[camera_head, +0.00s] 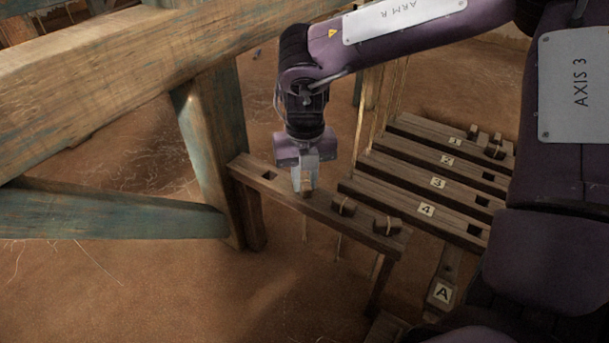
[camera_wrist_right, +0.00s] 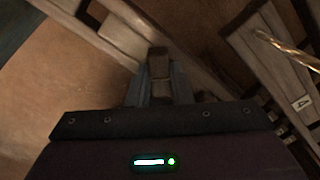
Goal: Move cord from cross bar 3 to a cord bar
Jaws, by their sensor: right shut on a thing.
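The cord bar (camera_head: 272,182) is a narrow wooden beam left of the numbered bars, with a square hole near its far left end. My right gripper (camera_head: 306,186) points down over it, shut on a small wooden cord peg (camera_wrist_right: 159,68), which also shows in the head view (camera_head: 306,187). The peg is at the bar's top; I cannot tell whether it is seated. Two more pegs, a middle one (camera_head: 344,207) and an end one (camera_head: 387,225), sit on the same bar. Cross bar 3 (camera_head: 410,177) shows an open square hole at its right. My left gripper is not in view.
Cross bars 1 (camera_head: 430,131), 2 (camera_head: 420,153) and 4 (camera_head: 400,202) lie beside bar 3. Small blocks stand on bar 1's right end. A thick post (camera_head: 210,150) and beam (camera_head: 110,70) crowd the left.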

